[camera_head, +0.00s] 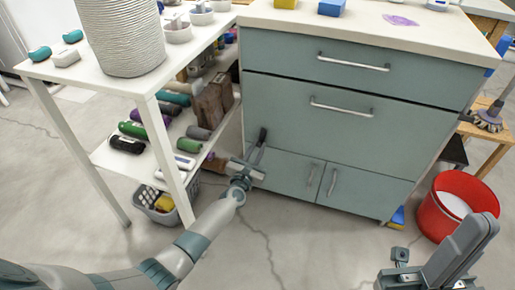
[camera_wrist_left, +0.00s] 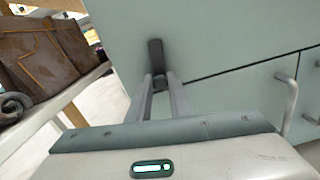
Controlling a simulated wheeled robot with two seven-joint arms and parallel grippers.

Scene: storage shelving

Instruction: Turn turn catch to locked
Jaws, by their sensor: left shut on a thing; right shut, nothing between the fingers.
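The turn catch is a dark handle (camera_head: 263,134) on the left side of the grey-green cabinet front (camera_head: 335,139), near the seam above the lower doors. In the left wrist view the dark catch (camera_wrist_left: 155,52) stands upright, its lower part between my fingertips. My left gripper (camera_head: 257,153) reaches in from the left and is shut on the catch; its two fingers also show in the left wrist view (camera_wrist_left: 160,82). The fingers hide part of the catch. My right gripper (camera_head: 478,238) is shut and empty at the lower right, away from the cabinet.
A white shelf table (camera_head: 95,75) with several rolls and bottles stands left of the cabinet, close to my left arm. The lower doors have two bar handles (camera_head: 332,182). A red bucket (camera_head: 434,216) stands on the floor at right. The floor before the cabinet is clear.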

